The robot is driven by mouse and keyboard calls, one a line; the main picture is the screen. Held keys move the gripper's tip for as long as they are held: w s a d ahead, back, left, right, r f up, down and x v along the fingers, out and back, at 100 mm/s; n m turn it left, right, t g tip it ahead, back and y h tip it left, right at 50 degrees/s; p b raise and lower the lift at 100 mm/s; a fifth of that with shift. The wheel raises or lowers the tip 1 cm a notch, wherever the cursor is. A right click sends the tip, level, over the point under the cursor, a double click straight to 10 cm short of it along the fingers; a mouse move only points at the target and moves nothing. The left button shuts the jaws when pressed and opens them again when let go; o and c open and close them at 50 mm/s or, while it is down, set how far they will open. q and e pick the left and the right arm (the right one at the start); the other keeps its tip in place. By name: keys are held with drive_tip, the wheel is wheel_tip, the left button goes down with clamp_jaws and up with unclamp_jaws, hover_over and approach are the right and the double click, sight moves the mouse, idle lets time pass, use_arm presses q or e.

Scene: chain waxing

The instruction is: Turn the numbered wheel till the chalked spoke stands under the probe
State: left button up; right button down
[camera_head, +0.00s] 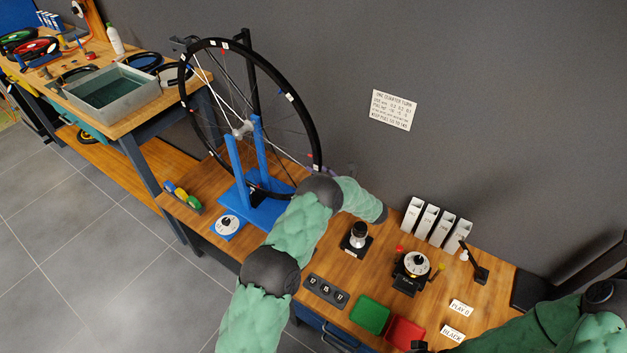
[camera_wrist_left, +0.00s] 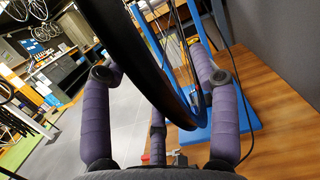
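The wheel (camera_head: 312,140) stands upright in a blue truing stand (camera_head: 233,160), with small pale labels around its black rim. Thick white spokes run from the hub toward the upper left; I cannot tell which is chalked. A dark arm (camera_head: 182,44) reaches the rim's upper left from a post; I cannot tell if it is the probe. My left gripper (camera_head: 322,170) is at the wheel's lower right, mostly hidden by its wrist. In the left wrist view, its purple fingers are spread around the tyre (camera_wrist_left: 135,62), with gaps beside it. My right gripper is out of frame.
A grey basin (camera_head: 112,102) sits on the left bench. Right of the stand are a black-based device (camera_head: 357,240), a dial unit (camera_head: 412,266), white holders (camera_head: 433,222), number tiles (camera_head: 326,290), and green (camera_head: 370,315) and red (camera_head: 404,332) trays.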

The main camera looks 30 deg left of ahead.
use_arm(q)
drive_tip(key=p+v, duration=0.6)
drive_tip(key=v, duration=0.4)
drive_tip(key=shift+s+p, duration=0.15)
drive_tip(key=shift+p, duration=0.15)
idle(0.4)
